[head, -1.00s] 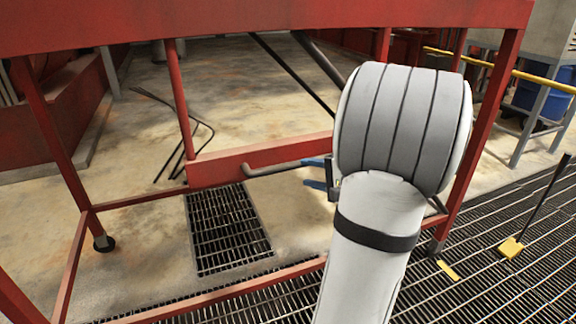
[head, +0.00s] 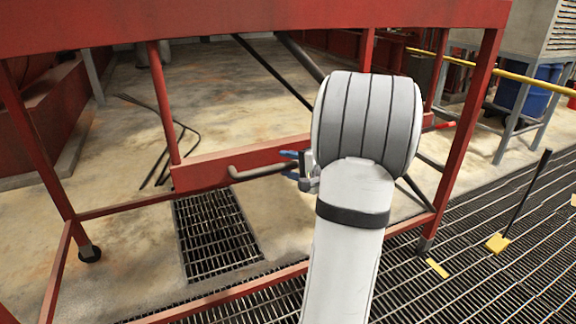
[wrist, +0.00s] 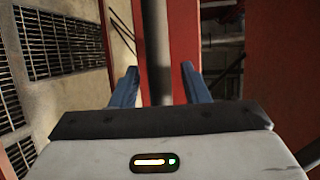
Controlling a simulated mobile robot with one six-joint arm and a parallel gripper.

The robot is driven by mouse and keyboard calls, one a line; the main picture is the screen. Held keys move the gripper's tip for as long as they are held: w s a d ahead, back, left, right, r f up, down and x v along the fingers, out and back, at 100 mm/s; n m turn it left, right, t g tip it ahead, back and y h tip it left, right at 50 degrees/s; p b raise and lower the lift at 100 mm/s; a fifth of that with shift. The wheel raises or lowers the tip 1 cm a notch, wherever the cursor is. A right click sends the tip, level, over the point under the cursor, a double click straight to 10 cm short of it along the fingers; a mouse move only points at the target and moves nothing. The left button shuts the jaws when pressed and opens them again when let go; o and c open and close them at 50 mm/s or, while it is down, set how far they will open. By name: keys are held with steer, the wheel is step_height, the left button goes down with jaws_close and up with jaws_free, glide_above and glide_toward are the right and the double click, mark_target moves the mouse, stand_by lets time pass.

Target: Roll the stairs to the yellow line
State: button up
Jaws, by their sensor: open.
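The red rolling stairs (head: 250,30) fill the middle of the head view, with a red frame, slanted braces and a dark caster at the lower left leg. A grey bar handle (head: 262,171) sticks out from a red lower panel. My gripper (head: 290,160) is at the handle's right end, partly hidden by my arm. In the wrist view the open blue fingers (wrist: 160,88) stand on both sides of the grey handle bar (wrist: 157,50), with gaps visible on each side. A short yellow strip (head: 437,268) lies on the grating by the right leg; I cannot tell whether it is the line.
A yellow block with a dark upright rod (head: 498,242) stands on the grating at right. A yellow rail (head: 470,64), a blue drum (head: 540,88) and a grey stand are behind it. Dark hoses (head: 160,125) lie on the concrete. Open grating extends at lower right.

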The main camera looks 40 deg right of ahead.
steer(key=shift+c, duration=0.4)
jaws_close()
steer(key=shift+a+f+b, duration=0.2)
steer(key=shift+a+b, duration=0.15)
steer(key=shift+b, duration=0.55)
steer(key=shift+w+a+b, duration=0.1)
steer(key=shift+a+b, duration=0.1)
steer(key=shift+b, duration=0.1)
steer(key=shift+w+a+r, duration=0.1)
steer(key=shift+a+r, duration=0.1)
steer(key=shift+a, duration=0.15)
steer(key=shift+o, duration=0.4)
jaws_free()
steer(key=shift+d, duration=0.2)
steer(key=v, duration=0.8)
steer(key=shift+p, duration=0.4)
